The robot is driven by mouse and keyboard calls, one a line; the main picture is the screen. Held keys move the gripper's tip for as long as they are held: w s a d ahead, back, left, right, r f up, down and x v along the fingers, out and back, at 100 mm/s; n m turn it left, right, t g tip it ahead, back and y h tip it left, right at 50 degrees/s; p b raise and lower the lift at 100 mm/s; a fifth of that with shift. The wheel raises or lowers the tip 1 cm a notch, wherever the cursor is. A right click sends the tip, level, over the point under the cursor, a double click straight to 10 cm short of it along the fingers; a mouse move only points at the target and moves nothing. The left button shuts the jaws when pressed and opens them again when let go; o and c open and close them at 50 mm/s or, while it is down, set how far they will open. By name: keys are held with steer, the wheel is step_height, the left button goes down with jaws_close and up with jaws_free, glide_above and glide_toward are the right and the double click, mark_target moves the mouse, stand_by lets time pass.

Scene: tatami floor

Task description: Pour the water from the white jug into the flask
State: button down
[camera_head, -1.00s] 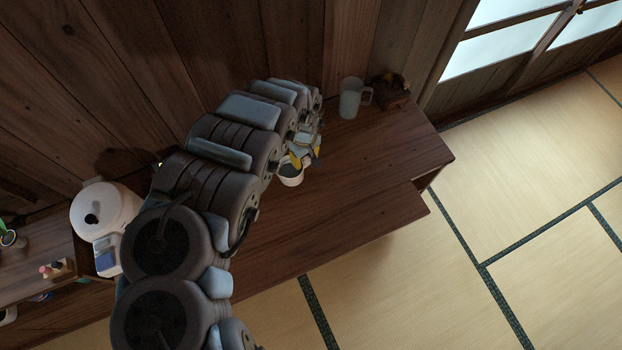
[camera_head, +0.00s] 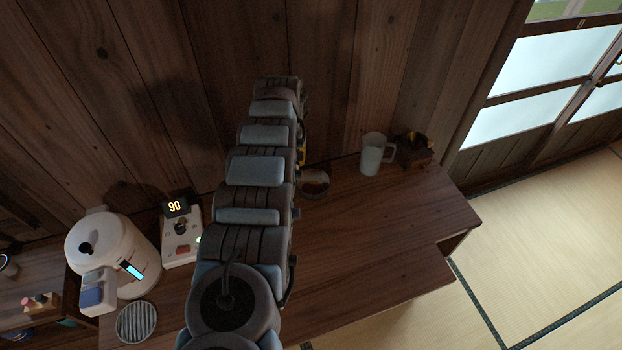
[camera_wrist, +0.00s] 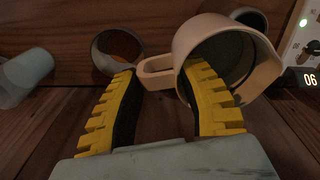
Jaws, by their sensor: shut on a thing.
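The white jug (camera_wrist: 228,55) is in the wrist view, its open mouth turned partly toward the camera. My gripper (camera_wrist: 160,74) is shut on the jug's handle, with a yellow ribbed finger on each side. A dark, round-rimmed glassy vessel (camera_wrist: 115,50), perhaps the flask, stands just left of the jug. A similar round vessel (camera_head: 315,183) with a brown inside shows right of my arm in the head view. There, my arm hides the jug and nearly all of the gripper. I cannot tell how much water is inside the jug.
A frosted mug (camera_head: 374,155) and a small dark wooden box (camera_head: 414,150) stand at the table's right end. A white kettle (camera_head: 118,255), a device reading 90 (camera_head: 182,235) and a striped round disc (camera_head: 136,322) are at left. The table's front right (camera_head: 380,255) is clear.

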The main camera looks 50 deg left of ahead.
steer(key=shift+s+a+r, duration=0.15)
steer(key=shift+s+a, duration=0.15)
steer(key=shift+a, duration=0.05)
steer(key=shift+b, duration=0.4)
step_height(320, 180, down, 4)
steer(key=shift+r+b, duration=0.25)
steer(key=shift+b, duration=0.85)
steer(key=shift+r+p, duration=0.15)
steer(key=shift+p, duration=0.75)
steer(key=shift+r+t+p, duration=0.5)
steer(key=shift+t+p, duration=0.4)
steer(key=shift+p, duration=2.65)
steer(key=shift+r+t+h+p, duration=0.3)
steer(key=shift+r+t+p, duration=0.2)
steer(key=shift+p, duration=0.9)
